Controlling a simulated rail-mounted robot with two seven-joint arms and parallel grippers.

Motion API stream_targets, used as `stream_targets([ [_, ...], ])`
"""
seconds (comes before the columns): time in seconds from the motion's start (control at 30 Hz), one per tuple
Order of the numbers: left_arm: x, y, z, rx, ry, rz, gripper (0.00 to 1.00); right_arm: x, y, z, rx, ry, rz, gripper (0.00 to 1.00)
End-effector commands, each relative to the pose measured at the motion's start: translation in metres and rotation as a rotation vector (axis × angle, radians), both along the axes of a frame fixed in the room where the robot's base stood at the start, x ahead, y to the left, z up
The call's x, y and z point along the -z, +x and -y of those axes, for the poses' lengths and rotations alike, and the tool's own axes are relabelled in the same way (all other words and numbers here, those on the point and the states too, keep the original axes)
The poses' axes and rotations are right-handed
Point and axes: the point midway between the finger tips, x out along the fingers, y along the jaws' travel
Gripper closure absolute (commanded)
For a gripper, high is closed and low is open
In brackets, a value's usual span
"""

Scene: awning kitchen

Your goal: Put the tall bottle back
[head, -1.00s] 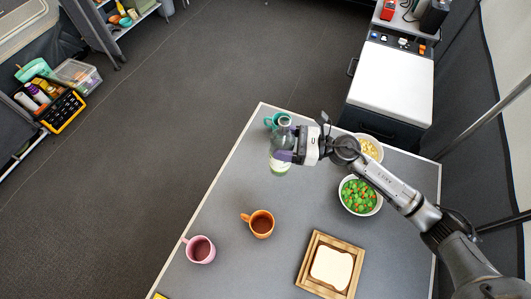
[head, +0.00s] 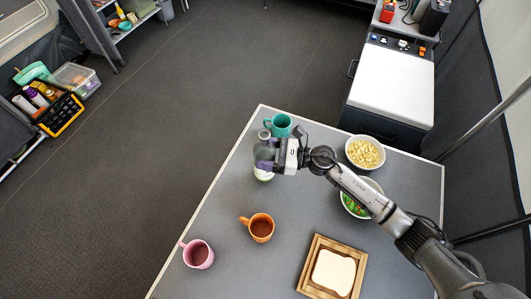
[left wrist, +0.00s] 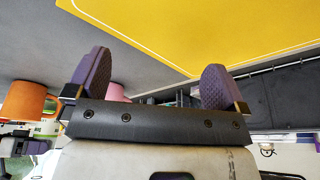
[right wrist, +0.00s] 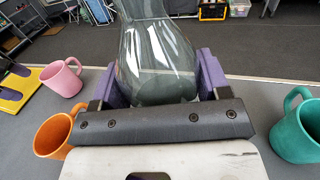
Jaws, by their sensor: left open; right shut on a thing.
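The tall bottle (head: 264,150) is clear grey-green glass with a pale label low down. It stands about upright near the table's left edge in the head view. My right gripper (head: 278,158) is shut on it from the right. In the right wrist view the bottle (right wrist: 156,55) fills the space between the purple fingers. Whether its base touches the table is hard to tell. My left gripper (left wrist: 155,85) shows only in the left wrist view, open and empty, with a yellow surface (left wrist: 215,25) beyond it.
On the table (head: 220,210) are a teal mug (head: 279,125) close behind the bottle, an orange mug (head: 260,228), a pink mug (head: 198,254), a bowl of pale pieces (head: 365,153), a vegetable bowl (head: 356,207) partly under my arm, and bread on a wooden board (head: 314,284).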

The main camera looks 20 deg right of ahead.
Motion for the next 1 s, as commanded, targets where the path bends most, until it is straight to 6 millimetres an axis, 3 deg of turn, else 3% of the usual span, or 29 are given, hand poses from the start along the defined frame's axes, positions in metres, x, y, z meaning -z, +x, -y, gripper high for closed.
stream_targets([
  [0.37,0.0047,-0.0001,0.0016,-0.004,-0.005,-0.001,0.01,0.0031,0.0002,0.0004,0.0,0.0,0.001,0.61],
  [0.4,0.0034,-0.0001,0.0016,-0.004,-0.005,-0.001,0.01,0.002,0.0001,0.0004,0.0,-0.001,0.001,0.28],
  [0.6,0.0033,-0.0003,0.0,0.0,0.0,-0.001,0.01,0.0019,0.0001,0.0005,0.001,-0.001,0.001,0.09],
  [1.0,-0.0024,-0.0005,-0.0023,0.005,0.008,-0.001,0.01,-0.0029,-0.0007,0.0019,0.001,-0.001,-0.001,0.05],
])
